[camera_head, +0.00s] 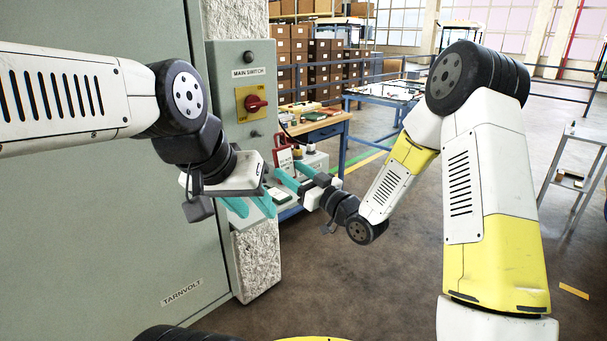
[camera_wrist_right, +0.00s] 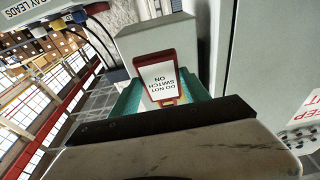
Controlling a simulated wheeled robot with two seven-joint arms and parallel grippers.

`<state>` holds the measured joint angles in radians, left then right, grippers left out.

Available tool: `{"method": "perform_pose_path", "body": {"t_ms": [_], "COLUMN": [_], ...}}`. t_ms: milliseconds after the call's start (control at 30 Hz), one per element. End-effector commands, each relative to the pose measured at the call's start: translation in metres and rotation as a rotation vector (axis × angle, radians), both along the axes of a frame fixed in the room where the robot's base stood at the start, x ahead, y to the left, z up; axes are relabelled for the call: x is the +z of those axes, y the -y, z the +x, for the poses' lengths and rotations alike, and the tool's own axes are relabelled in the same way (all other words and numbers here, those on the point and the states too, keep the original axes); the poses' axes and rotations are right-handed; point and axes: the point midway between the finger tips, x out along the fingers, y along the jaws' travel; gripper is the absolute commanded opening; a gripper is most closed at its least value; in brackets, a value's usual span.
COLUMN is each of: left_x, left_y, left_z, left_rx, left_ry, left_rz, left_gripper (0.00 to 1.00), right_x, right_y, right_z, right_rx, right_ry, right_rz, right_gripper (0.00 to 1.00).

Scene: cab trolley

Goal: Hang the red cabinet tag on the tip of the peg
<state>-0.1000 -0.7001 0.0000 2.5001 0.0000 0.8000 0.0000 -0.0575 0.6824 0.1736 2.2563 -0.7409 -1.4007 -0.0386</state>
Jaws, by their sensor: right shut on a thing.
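The red cabinet tag (camera_head: 283,156) has a red rim and a white face. In the right wrist view the tag (camera_wrist_right: 160,80) reads "DO NOT SWITCH ON". My right gripper (camera_head: 284,172), with teal fingers, is shut on its lower end and holds it in the air right of the switch panel. My left gripper (camera_head: 249,208) looks open and empty, low in front of the grey column. A small dark stub (camera_head: 256,134) sits below the red switch; I cannot tell whether it is the peg.
The grey switch panel (camera_head: 225,85) carries a red knob on a yellow plate (camera_head: 253,103). A large grey cabinet (camera_head: 100,240) fills the left. A workbench (camera_head: 322,130) with small items stands behind my right gripper. The floor at lower middle is clear.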

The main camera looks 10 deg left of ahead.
Motion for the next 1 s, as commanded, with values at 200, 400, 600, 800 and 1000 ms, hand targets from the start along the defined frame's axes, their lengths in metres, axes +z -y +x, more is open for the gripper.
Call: {"method": "perform_pose_path", "body": {"t_ms": [200, 400, 600, 800, 1000], "left_x": [0.0, 0.0, 0.0, 0.0, 0.0], "left_y": [0.0, 0.0, 0.0, 0.0, 0.0], "left_z": [0.0, 0.0, 0.0, 0.0, 0.0], "left_rx": [0.0, 0.0, 0.0, 0.0, 0.0], "left_ry": [0.0, 0.0, 0.0, 0.0, 0.0], "left_rz": [0.0, 0.0, 0.0, 0.0, 0.0], "left_gripper": [0.36, 0.36, 0.36, 0.36, 0.36], "right_x": [-0.001, -0.002, -0.003, -0.005, -0.006], "right_y": [-0.01, -0.019, -0.029, -0.038, -0.047], "right_z": [0.007, 0.015, 0.022, 0.03, 0.037], "right_rx": [0.002, 0.0, 0.001, 0.0, 0.0], "right_ry": [0.001, 0.0, 0.0, -0.001, 0.0], "right_rz": [0.001, 0.0, 0.0, -0.001, 0.0], "right_gripper": [0.14, 0.14, 0.14, 0.14, 0.14]}}
